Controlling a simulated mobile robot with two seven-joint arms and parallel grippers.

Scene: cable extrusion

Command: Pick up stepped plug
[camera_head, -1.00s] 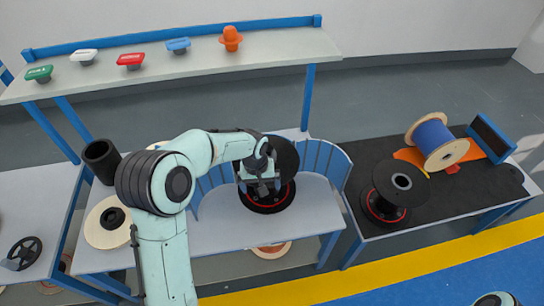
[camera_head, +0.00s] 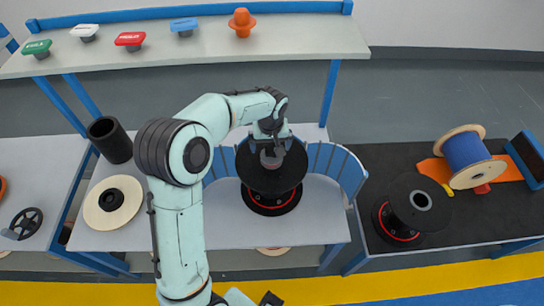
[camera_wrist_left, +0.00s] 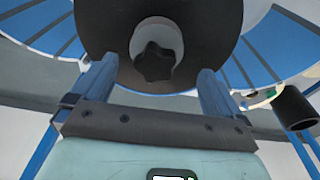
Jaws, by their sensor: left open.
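My left gripper (camera_head: 271,145) is open above the middle of a black spool (camera_head: 272,182) on the central bench. In the left wrist view, its two fingers (camera_wrist_left: 153,90) stand apart, with nothing held between them. Beyond the fingertips, a pale round piece with a dark star-shaped knob (camera_wrist_left: 155,62) sits at the spool's centre. I cannot tell whether this is the stepped plug. An orange piece with a stepped, hat-like shape (camera_head: 242,22) stands on the upper shelf, away from the gripper. My right gripper is not recognisable in view.
Green (camera_head: 37,47), white (camera_head: 84,31), red (camera_head: 130,39) and blue (camera_head: 184,25) pieces line the shelf. A curved blue fence (camera_head: 338,168) stands behind the spool. A black tube (camera_head: 109,139) and pale disc (camera_head: 113,202) are left. Another black spool (camera_head: 420,205) is right.

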